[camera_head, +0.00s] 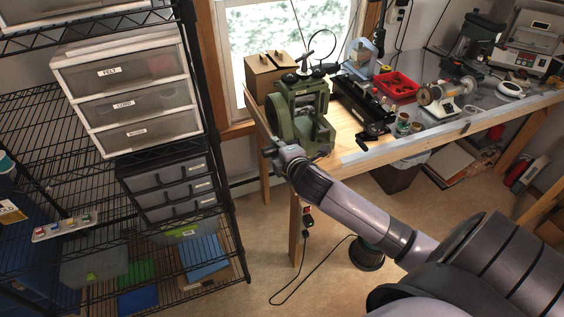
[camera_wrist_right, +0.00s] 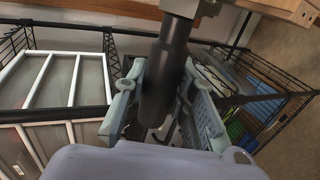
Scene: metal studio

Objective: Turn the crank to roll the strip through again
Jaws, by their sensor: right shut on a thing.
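The green rolling mill (camera_head: 318,128) stands at the left end of the wooden workbench. My right gripper (camera_head: 272,153) is at the mill's near left side, at the bench's left end. In the right wrist view, its pale blue-grey fingers (camera_wrist_right: 163,108) are shut around a dark cylindrical crank handle (camera_wrist_right: 158,82), one finger on each side. The handle's upper end meets a grey metal piece (camera_wrist_right: 188,6). In the head view the handle is mostly hidden by the gripper. I cannot make out the strip in either view. My left gripper is not in view.
A black wire shelf rack (camera_head: 222,160) with white drawers (camera_head: 135,100) stands close left of the gripper. A red tray (camera_head: 398,88) and a small motor tool (camera_head: 440,98) are on the bench. A cable (camera_head: 305,275) lies on the open floor.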

